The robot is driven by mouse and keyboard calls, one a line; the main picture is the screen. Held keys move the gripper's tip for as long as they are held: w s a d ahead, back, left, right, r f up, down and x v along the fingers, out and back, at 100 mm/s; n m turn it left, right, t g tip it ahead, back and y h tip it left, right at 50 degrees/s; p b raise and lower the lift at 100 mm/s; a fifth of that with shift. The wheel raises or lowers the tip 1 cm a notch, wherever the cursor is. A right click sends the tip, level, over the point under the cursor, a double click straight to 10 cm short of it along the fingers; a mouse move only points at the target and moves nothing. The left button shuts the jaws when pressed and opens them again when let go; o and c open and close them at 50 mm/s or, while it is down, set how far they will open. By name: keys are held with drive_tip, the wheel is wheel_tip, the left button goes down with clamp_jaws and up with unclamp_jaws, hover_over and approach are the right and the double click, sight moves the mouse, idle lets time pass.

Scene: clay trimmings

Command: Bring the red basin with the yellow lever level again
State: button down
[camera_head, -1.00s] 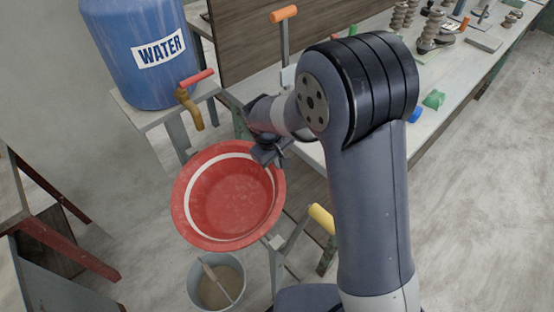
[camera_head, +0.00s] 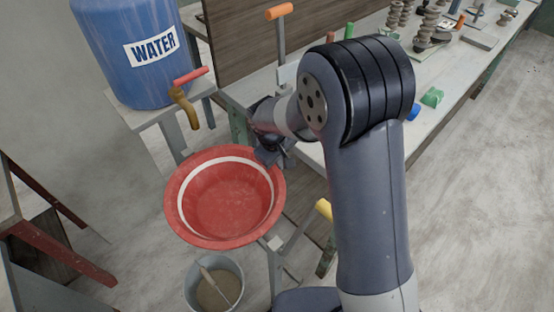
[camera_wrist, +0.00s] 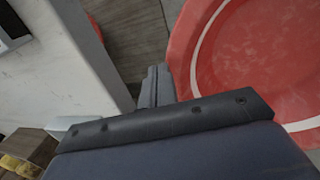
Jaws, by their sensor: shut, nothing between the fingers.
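The red basin (camera_head: 225,212), with a white band inside, sits on a grey stand in the head view. Its rim looks close to level, but I cannot tell whether a slight tilt is left. The basin (camera_wrist: 262,65) also fills the right of the wrist view. The yellow lever (camera_head: 323,210) sticks out right of the basin, partly hidden behind my arm. My gripper (camera_head: 266,160) is shut and empty at the basin's far right rim. In the wrist view its fingers (camera_wrist: 157,78) lie just left of the rim; I cannot tell whether they touch it.
A blue water barrel (camera_head: 128,45) with a tap stands behind left. A grey bucket (camera_head: 214,284) of murky liquid is on the floor below the basin. An orange-handled lever (camera_head: 279,12) and a workbench (camera_head: 440,95) with clay pieces stand behind my arm.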

drive_tip(key=w+d+v, duration=0.1)
drive_tip(key=w+v, duration=0.1)
drive_tip(key=v, duration=1)
drive_tip(key=shift+d+r+p, duration=0.25)
drive_tip(key=shift+r+p, duration=0.05)
drive_tip(key=shift+r, duration=0.4)
drive_tip(key=shift+s, duration=0.1)
drive_tip(key=x, duration=0.4)
drive_tip(key=s+a+x, duration=0.1)
drive_tip(key=x, duration=0.3)
drive_tip(key=s+b+x, duration=0.1)
drive_tip(key=x, duration=0.3)
drive_tip(key=shift+a+f, duration=0.25)
drive_tip(key=shift+a, duration=0.1)
drive_tip(key=shift+b+x, duration=0.55)
drive_tip(key=shift+x, duration=0.25)
drive_tip(key=shift+r, duration=0.1)
